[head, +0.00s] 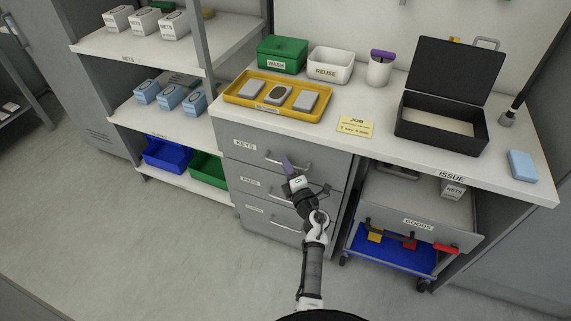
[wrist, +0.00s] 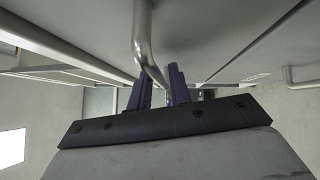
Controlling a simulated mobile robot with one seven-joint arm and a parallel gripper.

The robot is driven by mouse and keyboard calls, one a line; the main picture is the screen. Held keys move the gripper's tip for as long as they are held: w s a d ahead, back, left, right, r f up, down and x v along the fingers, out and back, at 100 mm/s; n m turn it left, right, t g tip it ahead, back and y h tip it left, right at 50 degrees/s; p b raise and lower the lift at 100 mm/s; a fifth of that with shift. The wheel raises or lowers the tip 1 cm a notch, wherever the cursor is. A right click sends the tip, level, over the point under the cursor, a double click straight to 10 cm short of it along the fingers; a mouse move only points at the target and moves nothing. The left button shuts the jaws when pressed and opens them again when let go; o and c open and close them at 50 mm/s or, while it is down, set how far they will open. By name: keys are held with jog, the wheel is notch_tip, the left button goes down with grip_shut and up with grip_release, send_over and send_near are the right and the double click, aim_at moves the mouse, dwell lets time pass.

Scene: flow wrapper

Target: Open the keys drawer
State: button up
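The keys drawer (head: 231,139) is the top grey drawer under the counter, with a KEYS label on its front. It sits flush with the cabinet. Its bar handle (head: 302,166) is partly covered by my gripper (head: 287,164) in the head view. In the wrist view the metal handle (wrist: 143,35) comes down from the top and runs into the narrow gap between the purple fingers of my gripper (wrist: 160,82). The fingers look closed on the bar, with little gap beside it.
Two more closed drawers with handles (head: 285,226) lie below. To the right, the goods drawer (head: 440,232) stands out above a blue cart (head: 375,257). On the counter are a yellow tray (head: 235,93) and a black box (head: 440,137). The floor at left is clear.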

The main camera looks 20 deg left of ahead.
jog(key=shift+w+a+r, duration=0.1)
jog(key=shift+w+a, duration=0.3)
grip_shut()
